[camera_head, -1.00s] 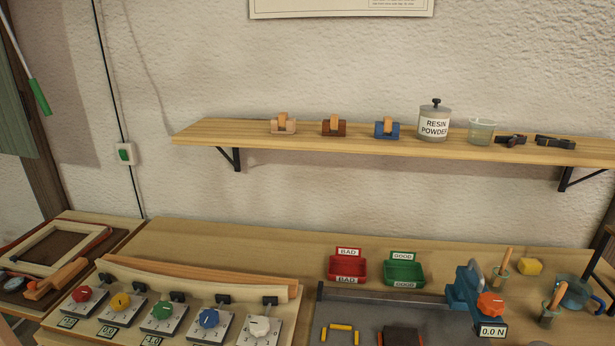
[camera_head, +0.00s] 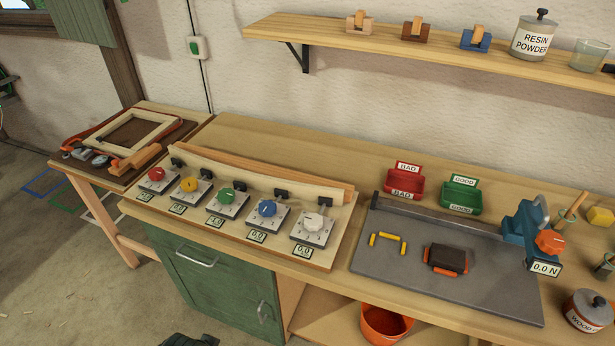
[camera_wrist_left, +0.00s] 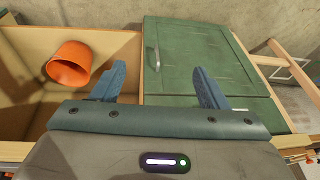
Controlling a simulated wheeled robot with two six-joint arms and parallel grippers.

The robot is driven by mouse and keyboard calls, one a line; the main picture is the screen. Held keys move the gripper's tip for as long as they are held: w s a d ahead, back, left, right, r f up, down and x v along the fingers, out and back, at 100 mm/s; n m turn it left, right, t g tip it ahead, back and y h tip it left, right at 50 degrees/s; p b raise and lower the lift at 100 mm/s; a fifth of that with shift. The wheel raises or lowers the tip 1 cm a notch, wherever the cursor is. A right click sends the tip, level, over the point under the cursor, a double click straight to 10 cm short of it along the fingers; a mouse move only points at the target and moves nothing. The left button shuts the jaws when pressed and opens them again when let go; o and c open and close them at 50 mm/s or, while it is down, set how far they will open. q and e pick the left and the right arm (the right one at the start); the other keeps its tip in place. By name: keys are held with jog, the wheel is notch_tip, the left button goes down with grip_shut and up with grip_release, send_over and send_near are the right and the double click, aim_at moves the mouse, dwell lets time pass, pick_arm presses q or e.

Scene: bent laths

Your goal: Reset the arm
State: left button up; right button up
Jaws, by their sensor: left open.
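My left gripper (camera_wrist_left: 161,88) shows in the left wrist view with its two blue fingers wide apart and nothing between them. Behind the fingers in that view are the green cabinet door (camera_wrist_left: 190,60) and the open shelf bay beside it. In the head view a small dark piece of my own body shows at the bottom edge, and neither gripper can be made out. My right gripper is not in any view.
The workbench (camera_head: 290,140) carries a lath jig with coloured knobs (camera_head: 227,197), a red bin (camera_head: 405,185), a green bin (camera_head: 461,196) and a grey plate (camera_head: 400,270) with a blue clamp (camera_head: 520,225). An orange bucket (camera_head: 385,322) stands under the bench. Floor at left is mostly clear.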

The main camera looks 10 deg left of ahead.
pick_arm(q)
jog(key=s+a+f+g+b, duration=0.1)
jog(key=s+f, duration=0.1)
jog(key=f, duration=1.2)
jog(key=s+a+f+b, duration=0.1)
jog(key=f+b, duration=0.1)
jog(key=f, duration=1.3)
jog(key=s+a+f+g+b, duration=0.1)
jog(key=s+f+b, duration=0.1)
jog(key=s+f, duration=1.5)
jog(key=shift+s+a+f, duration=0.2)
jog(key=shift+s+f, duration=0.2)
jog(key=shift+f, duration=0.45)
jog(key=shift+n, duration=0.3)
